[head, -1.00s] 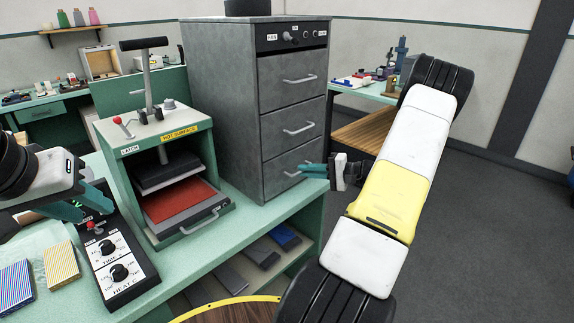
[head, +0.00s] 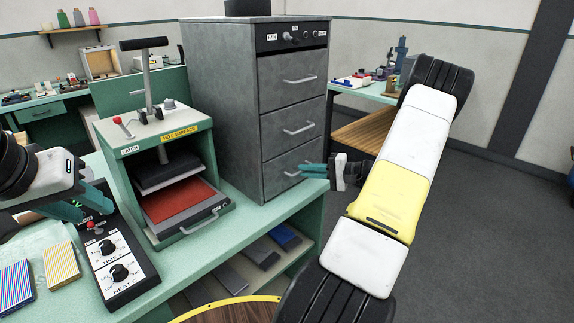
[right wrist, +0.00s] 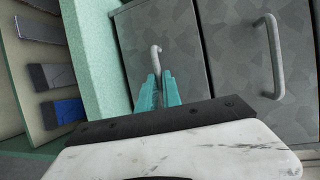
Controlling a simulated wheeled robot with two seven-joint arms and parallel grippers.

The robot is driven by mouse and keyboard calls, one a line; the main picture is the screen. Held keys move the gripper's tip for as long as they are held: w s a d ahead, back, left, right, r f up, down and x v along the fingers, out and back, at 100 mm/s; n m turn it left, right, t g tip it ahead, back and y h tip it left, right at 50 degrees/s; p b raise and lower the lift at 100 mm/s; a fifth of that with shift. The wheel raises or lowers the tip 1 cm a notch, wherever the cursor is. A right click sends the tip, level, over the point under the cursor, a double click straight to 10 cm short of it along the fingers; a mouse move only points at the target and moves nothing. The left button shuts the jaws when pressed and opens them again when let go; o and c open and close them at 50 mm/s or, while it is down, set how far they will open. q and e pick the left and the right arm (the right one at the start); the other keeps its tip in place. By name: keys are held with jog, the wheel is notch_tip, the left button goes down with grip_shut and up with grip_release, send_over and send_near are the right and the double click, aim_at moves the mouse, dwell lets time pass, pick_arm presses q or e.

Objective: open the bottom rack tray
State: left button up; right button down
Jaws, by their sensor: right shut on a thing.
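The grey metal rack (head: 222,105) stands on the green bench with its trays stacked one above another, each with a bar handle. The bottom rack tray (head: 278,180) looks closed, its front flush with the rack. My right gripper (head: 306,170) is at that tray's handle (right wrist: 156,62); in the right wrist view its teal fingertips (right wrist: 158,84) are shut on the near end of the handle. My left gripper (head: 88,198) is at the left edge, over the bench by the control box; its fingers are partly seen and their gap is unclear.
A heat press (head: 160,135) with a red pad stands left of the rack. A control box (head: 115,265) with dials and two patterned blocks are at the front left. Grey and blue pieces lie on the shelf below. Open floor is at the right.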

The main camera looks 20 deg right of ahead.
jog(key=s+d, duration=0.5)
jog(key=s, duration=0.7)
jog(key=s+d, duration=0.5)
jog(key=s, duration=0.7)
jog(key=shift+s, duration=0.15)
jog(key=c, duration=1.5)
grip_release()
jog(key=shift+c, duration=0.2)
jog(key=v, duration=0.7)
jog(key=shift+s+d, duration=0.2)
jog(key=shift+d, duration=0.1)
jog(key=shift+r, duration=0.1)
